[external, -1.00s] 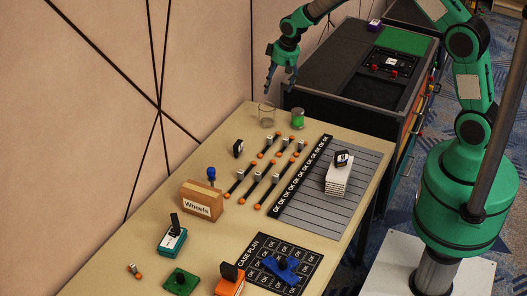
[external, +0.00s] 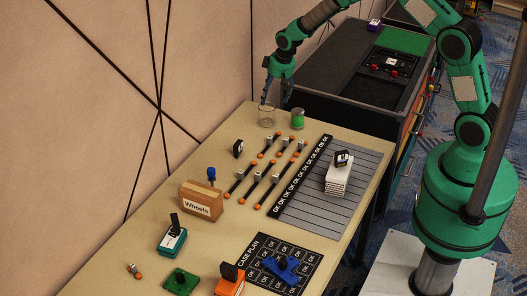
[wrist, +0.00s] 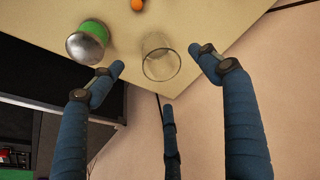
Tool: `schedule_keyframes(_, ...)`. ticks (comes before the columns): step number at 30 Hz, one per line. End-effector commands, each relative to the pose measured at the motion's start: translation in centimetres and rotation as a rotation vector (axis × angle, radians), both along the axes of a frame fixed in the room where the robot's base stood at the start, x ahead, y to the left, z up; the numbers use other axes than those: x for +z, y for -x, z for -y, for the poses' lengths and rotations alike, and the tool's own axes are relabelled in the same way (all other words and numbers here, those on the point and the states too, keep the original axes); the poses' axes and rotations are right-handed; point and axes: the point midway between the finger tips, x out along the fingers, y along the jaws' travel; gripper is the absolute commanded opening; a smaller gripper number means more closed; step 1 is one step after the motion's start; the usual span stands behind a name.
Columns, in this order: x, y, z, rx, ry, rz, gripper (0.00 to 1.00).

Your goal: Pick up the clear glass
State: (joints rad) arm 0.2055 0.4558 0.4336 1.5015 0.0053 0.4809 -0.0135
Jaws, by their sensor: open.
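The clear glass (external: 266,117) stands upright at the far end of the beige table, near the wall. My gripper (external: 272,100) is just above it, pointing down. In the wrist view the glass (wrist: 160,58) shows between the two open blue fingers of my gripper (wrist: 158,62), with space on both sides. I cannot tell whether any finger touches it. A third finger shows below the glass in the wrist view, over the table's edge.
A dark cabinet (external: 345,70) adjoins the table's far end. Orange-tipped parts (external: 268,155) and a cardboard box marked Wheels (external: 201,200) lie nearer.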

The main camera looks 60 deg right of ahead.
Motion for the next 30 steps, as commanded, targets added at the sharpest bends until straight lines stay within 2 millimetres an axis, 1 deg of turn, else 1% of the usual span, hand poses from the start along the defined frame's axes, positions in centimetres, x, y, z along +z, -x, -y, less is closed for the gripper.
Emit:
schedule_keyframes(1, -1.1, -0.2, 0.0, 0.000, 0.000, -0.002, 0.76)
schedule_keyframes(3, -2.1, -0.5, 0.1, 0.000, 0.000, -0.001, 0.76)
schedule_keyframes(6, -3.3, -0.9, 0.2, 0.000, 0.000, 0.000, 0.76)
schedule_keyframes(9, -4.1, -1.1, 0.2, 0.000, 0.000, 0.000, 0.76)
schedule_keyframes(13, -4.6, -1.3, 0.3, 0.000, 0.000, 0.001, 0.76)
schedule_keyframes(23, -4.7, -1.3, 0.3, 0.000, 0.000, 0.001, 0.76)
schedule_keyframes(26, -5.0, -1.4, 0.3, 0.000, 0.000, 0.000, 0.76)
schedule_keyframes(30, -6.3, -1.8, 0.5, 0.000, 0.000, 0.000, 0.76)
